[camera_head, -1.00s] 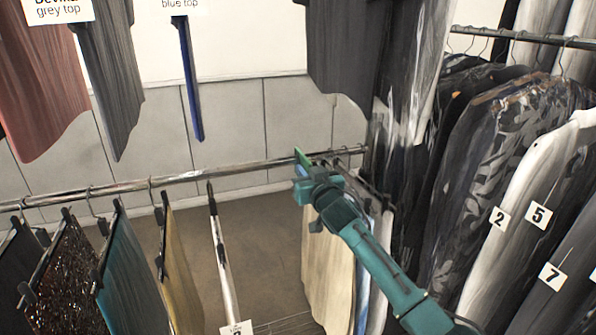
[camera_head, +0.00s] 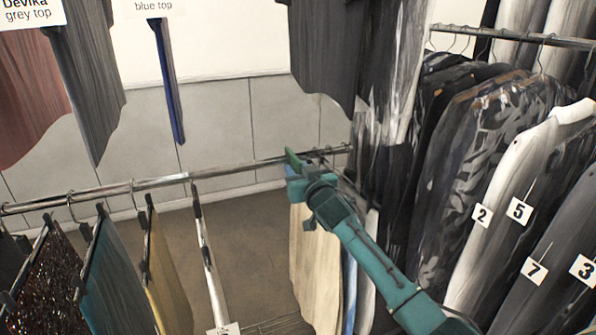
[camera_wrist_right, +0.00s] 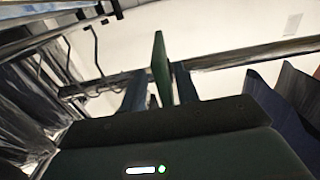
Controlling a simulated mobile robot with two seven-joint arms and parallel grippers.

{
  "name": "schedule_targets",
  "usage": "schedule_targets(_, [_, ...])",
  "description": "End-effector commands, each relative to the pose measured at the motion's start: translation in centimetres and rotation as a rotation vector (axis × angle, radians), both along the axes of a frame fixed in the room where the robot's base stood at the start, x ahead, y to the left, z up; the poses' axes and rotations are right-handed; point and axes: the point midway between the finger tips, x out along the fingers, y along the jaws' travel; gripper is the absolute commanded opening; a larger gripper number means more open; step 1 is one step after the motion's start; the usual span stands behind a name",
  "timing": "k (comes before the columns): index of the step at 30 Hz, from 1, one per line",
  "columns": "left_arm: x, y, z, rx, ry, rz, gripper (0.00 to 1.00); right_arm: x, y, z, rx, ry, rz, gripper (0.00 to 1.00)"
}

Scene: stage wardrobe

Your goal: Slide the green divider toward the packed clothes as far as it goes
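The green divider (camera_head: 291,160) is a thin upright plate on the rail (camera_head: 150,183), toward its right end. My right gripper (camera_head: 296,176) is at the divider, its arm coming in from the lower right. In the right wrist view the divider (camera_wrist_right: 160,68) stands between the two fingers, which lie close along both its faces; the gripper (camera_wrist_right: 160,90) looks shut on it. Beige, blue and white clothes (camera_head: 314,262) hang just right of the divider, partly hidden by my arm. My left gripper is not in view.
Left on the rail hang a gold garment (camera_head: 165,278), a teal one (camera_head: 112,285) and a dark sparkly one (camera_head: 48,280). A slim white piece (camera_head: 209,270) hangs alone, with bare rail between it and the divider. A numbered rack (camera_head: 510,200) stands at right.

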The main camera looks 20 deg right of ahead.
Motion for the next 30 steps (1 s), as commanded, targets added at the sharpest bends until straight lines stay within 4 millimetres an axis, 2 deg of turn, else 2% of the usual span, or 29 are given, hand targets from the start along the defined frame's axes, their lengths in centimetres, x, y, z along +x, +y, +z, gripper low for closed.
schedule_targets(5, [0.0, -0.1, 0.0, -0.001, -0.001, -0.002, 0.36, -0.1, 0.1, 0.0, 0.001, -0.001, 0.002, 0.31])
schedule_targets(10, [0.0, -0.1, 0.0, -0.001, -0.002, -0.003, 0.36, -1.3, 0.1, -0.1, 0.001, 0.000, 0.002, 0.31])
schedule_targets(14, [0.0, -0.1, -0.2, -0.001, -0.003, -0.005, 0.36, -3.4, 0.0, -0.2, -0.001, 0.000, 0.003, 0.31])
schedule_targets(24, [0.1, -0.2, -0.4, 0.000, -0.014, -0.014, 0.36, -10.1, -0.2, -0.2, 0.000, 0.001, 0.002, 0.31])
schedule_targets(30, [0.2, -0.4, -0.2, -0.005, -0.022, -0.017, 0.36, -12.5, -0.4, -0.1, 0.000, 0.000, 0.001, 0.31])
